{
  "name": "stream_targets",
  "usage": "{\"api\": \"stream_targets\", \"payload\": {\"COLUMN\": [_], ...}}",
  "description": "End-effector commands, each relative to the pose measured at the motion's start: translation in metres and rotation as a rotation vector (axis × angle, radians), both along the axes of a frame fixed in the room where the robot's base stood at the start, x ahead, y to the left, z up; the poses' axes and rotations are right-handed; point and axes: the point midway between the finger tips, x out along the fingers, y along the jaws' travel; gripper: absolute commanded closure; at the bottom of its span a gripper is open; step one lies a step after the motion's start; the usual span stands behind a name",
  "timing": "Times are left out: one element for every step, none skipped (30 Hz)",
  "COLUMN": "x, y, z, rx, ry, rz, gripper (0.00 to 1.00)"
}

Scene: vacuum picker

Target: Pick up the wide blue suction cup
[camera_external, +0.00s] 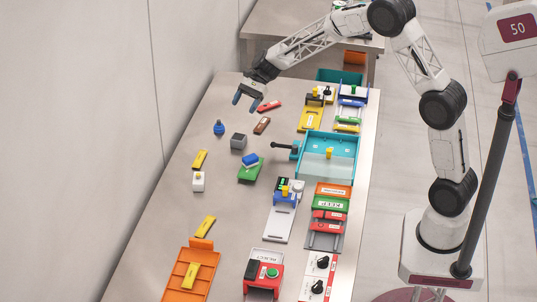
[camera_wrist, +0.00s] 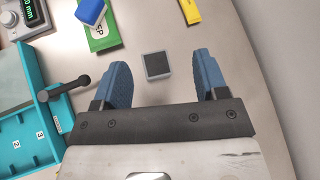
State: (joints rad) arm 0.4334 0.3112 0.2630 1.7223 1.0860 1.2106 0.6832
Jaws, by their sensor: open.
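A small blue piece with a wide base and a narrower dark top (camera_external: 219,129), which looks like the blue suction cup, stands on the table left of the grey block. I cannot make it out in the wrist view; my right finger may cover it. My gripper (camera_external: 246,102) is open and empty above the far part of the table, up and right of the blue piece in the external view. In the wrist view its two blue fingers (camera_wrist: 162,82) are wide apart with only table and the grey block beyond them.
A grey block (camera_external: 238,141), a red-brown piece (camera_external: 262,126) and a red piece (camera_external: 269,106) lie nearby. A blue block (camera_external: 250,160) rests on a green one (camera_external: 250,173). A teal tray (camera_external: 327,178) with a black-knobbed lever stands right.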

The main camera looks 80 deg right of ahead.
Motion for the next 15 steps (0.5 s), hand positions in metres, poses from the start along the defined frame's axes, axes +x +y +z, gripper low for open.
{"api": "stream_targets", "payload": {"x": [0.008,0.013,0.019,0.024,0.029,0.035,0.039,0.043,0.048,0.052,0.055,0.059,0.061,0.064,0.066], "y": [-0.011,-0.018,-0.025,-0.031,-0.037,-0.046,-0.052,-0.058,-0.065,-0.071,-0.076,-0.083,-0.087,-0.091,-0.095], "z": [-0.011,-0.015,-0.022,-0.027,-0.032,-0.039,-0.044,-0.049,-0.055,-0.06,-0.064,-0.069,-0.073,-0.076,-0.08], "rx": [0.025,0.042,0.062,0.079,0.096,0.119,0.134,0.149,0.169,0.183,0.197,0.213,0.225,0.235,0.247], "ry": [0.013,0.018,0.027,0.033,0.04,0.047,0.052,0.058,0.064,0.068,0.072,0.077,0.081,0.084,0.087], "rz": [-0.028,-0.045,-0.066,-0.083,-0.099,-0.122,-0.136,-0.153,-0.172,-0.185,-0.199,-0.216,-0.227,-0.236,-0.246], "gripper": [0.33,0.33,0.33,0.33,0.33,0.33,0.33,0.33,0.33,0.33,0.33,0.33,0.33,0.33,0.33]}}
